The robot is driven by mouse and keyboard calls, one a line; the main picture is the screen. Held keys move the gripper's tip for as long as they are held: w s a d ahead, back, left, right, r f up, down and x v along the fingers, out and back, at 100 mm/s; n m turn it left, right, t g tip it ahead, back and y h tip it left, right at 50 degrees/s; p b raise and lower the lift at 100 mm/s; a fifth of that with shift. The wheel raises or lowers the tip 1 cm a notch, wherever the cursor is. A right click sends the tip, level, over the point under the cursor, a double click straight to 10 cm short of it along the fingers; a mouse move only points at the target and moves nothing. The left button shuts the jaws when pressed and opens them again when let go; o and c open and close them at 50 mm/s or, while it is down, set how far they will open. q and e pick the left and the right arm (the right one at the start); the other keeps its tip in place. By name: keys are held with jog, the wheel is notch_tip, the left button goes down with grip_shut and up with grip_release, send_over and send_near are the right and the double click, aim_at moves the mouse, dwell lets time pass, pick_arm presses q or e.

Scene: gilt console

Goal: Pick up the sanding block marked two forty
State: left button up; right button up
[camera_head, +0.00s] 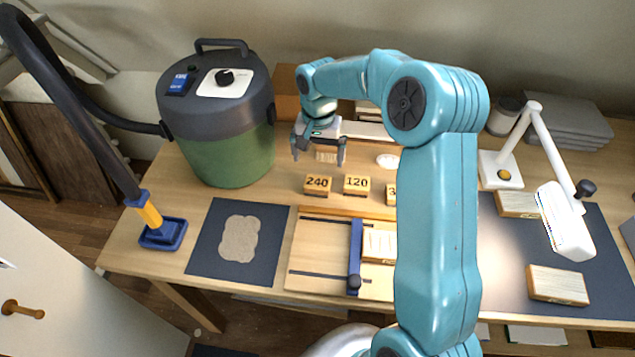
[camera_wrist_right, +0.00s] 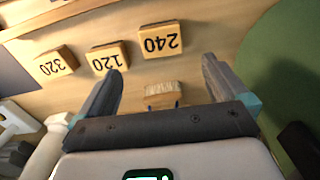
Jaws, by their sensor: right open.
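The sanding block marked 240 (camera_head: 318,186) lies on the wooden bench, leftmost of a row of yellowish blocks. In the right wrist view the 240 block (camera_wrist_right: 160,40) appears upside down, beyond the fingertips. The block marked 120 (camera_head: 356,185) sits just right of it in the head view. A third block (camera_head: 391,194) is partly hidden by my right arm; the right wrist view shows it marked 320 (camera_wrist_right: 57,63). My right gripper (camera_head: 319,155) is open and empty, above the bench and behind the 240 block. My left gripper is not in view.
A brush (camera_wrist_right: 163,93) lies between the open fingers in the wrist view. A green vacuum (camera_head: 225,150) stands left of the gripper. A wooden jig (camera_head: 320,262) and dark mat (camera_head: 205,262) lie nearer the front. A white lamp (camera_head: 565,220) stands at right.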

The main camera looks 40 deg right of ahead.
send_over(317, 182)
notch_tip(317, 182, down, 5)
jog(key=shift+s+d+f, duration=0.1)
jog(key=shift+s+f, duration=0.05)
notch_tip(317, 182, down, 4)
jog(key=shift+f+p, duration=0.25)
jog(key=shift+p, duration=0.85)
jog(key=shift+f, duration=0.45)
jog(key=shift+c, duration=0.7)
jog(key=c, duration=0.9)
